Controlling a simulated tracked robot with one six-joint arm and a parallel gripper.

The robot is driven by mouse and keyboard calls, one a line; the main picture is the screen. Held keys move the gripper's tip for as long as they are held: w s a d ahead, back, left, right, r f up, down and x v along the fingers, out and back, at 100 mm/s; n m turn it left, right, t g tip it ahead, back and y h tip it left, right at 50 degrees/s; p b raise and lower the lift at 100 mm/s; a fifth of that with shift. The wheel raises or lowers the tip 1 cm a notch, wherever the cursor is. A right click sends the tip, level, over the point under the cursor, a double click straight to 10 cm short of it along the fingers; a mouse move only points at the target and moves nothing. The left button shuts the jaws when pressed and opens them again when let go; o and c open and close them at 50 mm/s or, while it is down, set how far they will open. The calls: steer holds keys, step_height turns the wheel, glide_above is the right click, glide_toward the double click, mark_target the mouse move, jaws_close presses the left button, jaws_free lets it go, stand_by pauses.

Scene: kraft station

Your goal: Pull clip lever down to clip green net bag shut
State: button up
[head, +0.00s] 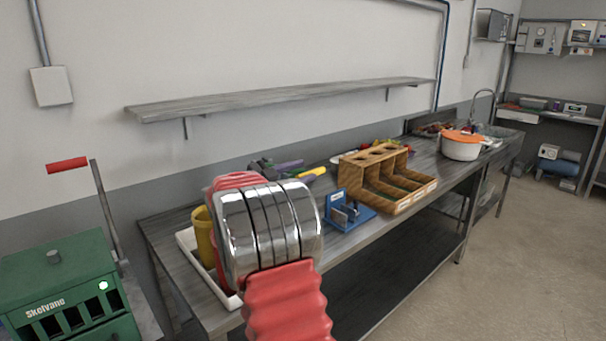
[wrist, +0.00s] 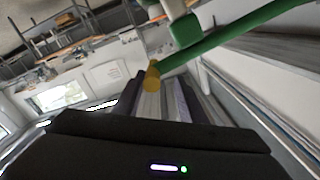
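In the wrist view, a green bar (wrist: 235,35) runs down from the upper right and ends in a yellow grip (wrist: 152,75). It looks like a lever. My gripper (wrist: 155,92) has its dark fingers apart, with the yellow grip in the space between or just beyond their tips. I cannot tell whether they touch it. No green net bag can be made out in either view.
A wooden rack (head: 390,180) and a blue stand (head: 347,213) are on the grey bench. A white tray (head: 190,255) holds a yellow container (head: 203,235). A green Skelvane box (head: 65,280) with a red-handled post stands left. A wall shelf (head: 280,97) hangs above. The floor at right is clear.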

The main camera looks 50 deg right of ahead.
steer(key=shift+s, duration=0.1)
steer(key=w+a, duration=0.1)
steer(key=a, duration=1.2)
steer(key=shift+w+a, duration=0.35)
steer(key=s+a+f+n+t+y, duration=0.2)
steer(key=s+a+f+n+y, duration=0.2)
steer(key=a, duration=0.7)
steer(key=s+a+f+n+t+y, duration=0.3)
steer(key=s+a+n+y, duration=0.5)
steer(key=s+a+n, duration=0.4)
steer(key=s+a+f+n+t+y, duration=0.2)
steer(key=s+a+f+n+y, duration=0.3)
steer(key=s+a+n, duration=0.3)
steer(key=s+a+y, duration=0.1)
steer(key=a, duration=0.3)
steer(key=shift+s+a+f+n, duration=0.25)
steer(key=shift+s+n, duration=0.05)
